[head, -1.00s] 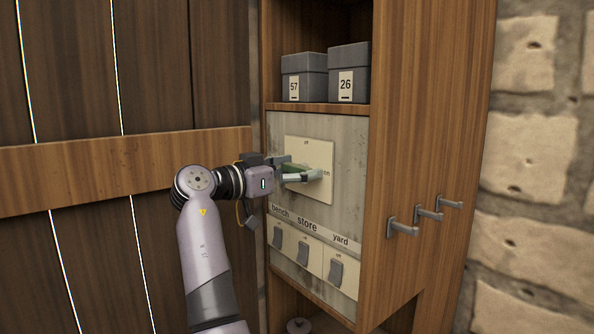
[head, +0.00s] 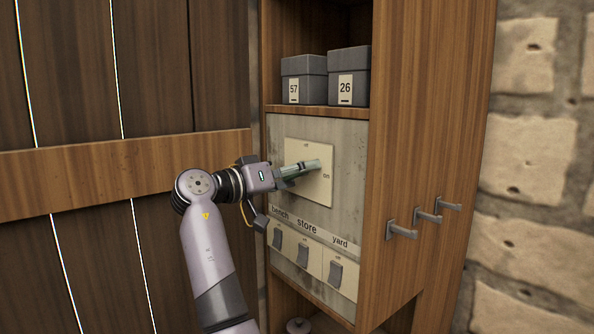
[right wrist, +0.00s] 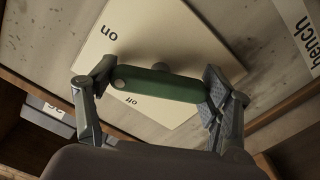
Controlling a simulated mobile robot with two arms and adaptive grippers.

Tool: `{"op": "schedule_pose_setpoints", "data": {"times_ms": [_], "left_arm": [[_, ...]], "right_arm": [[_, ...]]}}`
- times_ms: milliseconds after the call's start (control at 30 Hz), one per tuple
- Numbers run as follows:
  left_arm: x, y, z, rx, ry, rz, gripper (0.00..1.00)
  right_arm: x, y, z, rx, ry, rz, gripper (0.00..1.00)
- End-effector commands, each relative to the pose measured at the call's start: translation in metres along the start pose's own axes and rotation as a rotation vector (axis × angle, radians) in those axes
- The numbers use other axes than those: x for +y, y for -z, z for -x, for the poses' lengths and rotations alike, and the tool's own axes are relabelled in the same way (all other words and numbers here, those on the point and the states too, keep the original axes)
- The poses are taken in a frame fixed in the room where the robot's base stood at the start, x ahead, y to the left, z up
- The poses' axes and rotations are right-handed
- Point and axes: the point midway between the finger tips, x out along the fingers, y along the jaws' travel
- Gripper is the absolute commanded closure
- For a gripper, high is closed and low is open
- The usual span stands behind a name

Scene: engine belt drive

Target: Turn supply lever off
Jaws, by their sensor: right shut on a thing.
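The supply lever (right wrist: 165,87) is a green bar in the right wrist view, in front of a cream plate marked "on" and "off". My right gripper (head: 306,168) is shut on the lever, with one finger at each end of the bar in the right wrist view. In the head view the fingers hide most of the lever. The cream plate (head: 322,193) shows there with "off" at the top and "on" at the right. My left gripper is not in view.
Below, three small switches labelled bench (head: 278,238), store (head: 303,254) and yard (head: 336,272) sit close under my gripper. Grey boxes (head: 304,66) stand on the shelf above. Metal hooks (head: 402,230) stick out from the cabinet's right side. A plank door (head: 80,160) is at the left.

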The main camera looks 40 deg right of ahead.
Motion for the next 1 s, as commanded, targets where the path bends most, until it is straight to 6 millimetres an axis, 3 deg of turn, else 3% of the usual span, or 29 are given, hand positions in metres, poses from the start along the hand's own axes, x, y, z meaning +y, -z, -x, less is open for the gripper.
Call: {"op": "schedule_pose_setpoints", "data": {"times_ms": [1000], "left_arm": [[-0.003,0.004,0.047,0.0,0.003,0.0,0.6]], "right_arm": [[0.001,0.002,0.0,0.002,0.001,0.92,0.54]]}}
